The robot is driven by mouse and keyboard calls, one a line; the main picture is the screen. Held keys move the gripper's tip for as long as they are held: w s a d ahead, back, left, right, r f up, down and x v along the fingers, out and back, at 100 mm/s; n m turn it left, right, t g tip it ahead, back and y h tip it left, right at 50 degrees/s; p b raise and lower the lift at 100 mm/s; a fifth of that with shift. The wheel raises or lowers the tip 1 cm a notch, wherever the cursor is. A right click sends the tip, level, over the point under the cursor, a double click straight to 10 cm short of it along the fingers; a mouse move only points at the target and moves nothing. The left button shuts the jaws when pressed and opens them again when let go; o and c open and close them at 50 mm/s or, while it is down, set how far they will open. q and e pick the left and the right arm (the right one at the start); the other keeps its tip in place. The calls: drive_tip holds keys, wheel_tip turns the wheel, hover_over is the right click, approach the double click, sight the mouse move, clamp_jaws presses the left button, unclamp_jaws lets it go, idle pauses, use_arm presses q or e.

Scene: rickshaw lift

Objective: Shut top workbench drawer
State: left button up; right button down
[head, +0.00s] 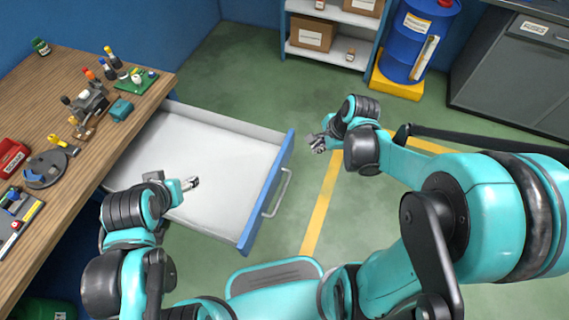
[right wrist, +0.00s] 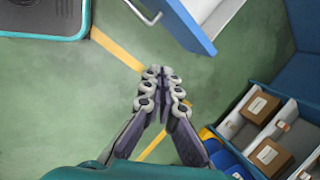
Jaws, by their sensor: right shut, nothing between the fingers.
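The top workbench drawer (head: 205,165) is pulled far out from the wooden workbench (head: 60,100). It has a pale, empty tray, a blue front and a grey bar handle (head: 277,193). My right gripper (head: 318,144) is shut and empty, just beyond the drawer front, on the right of it and apart from it. In the right wrist view the closed fingers (right wrist: 163,74) point toward the floor near the drawer's blue front (right wrist: 192,30). My left gripper (head: 193,183) is over the drawer's near left part; its fingers look close together, but their opening is too small to judge.
A shelf with boxes (head: 312,34), a blue barrel (head: 408,40) and a grey cabinet (head: 510,65) stand at the back. Green floor with a yellow line (head: 320,207) is open right of the drawer.

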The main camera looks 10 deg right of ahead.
use_arm(q)
wheel_tip(320, 180, down, 6)
drive_tip(key=a+b, duration=0.1)
drive_tip(key=b, duration=0.5)
drive_tip(key=shift+s+f, duration=0.15)
drive_tip(key=shift+f, duration=0.05)
use_arm(e)
drive_tip(key=w+a+f+m, duration=0.3)
drive_tip(key=f, duration=0.5)
drive_tip(key=w+a+f+m+g+y, duration=0.1)
drive_tip(key=w+a+f+m, duration=0.2)
drive_tip(key=f, duration=0.5)
drive_tip(key=shift+a+f, duration=0.2)
drive_tip(key=shift+f, duration=0.05)
use_arm(q)
drive_tip(key=shift+a, duration=0.1)
use_arm(e)
drive_tip(key=shift+w, duration=0.1)
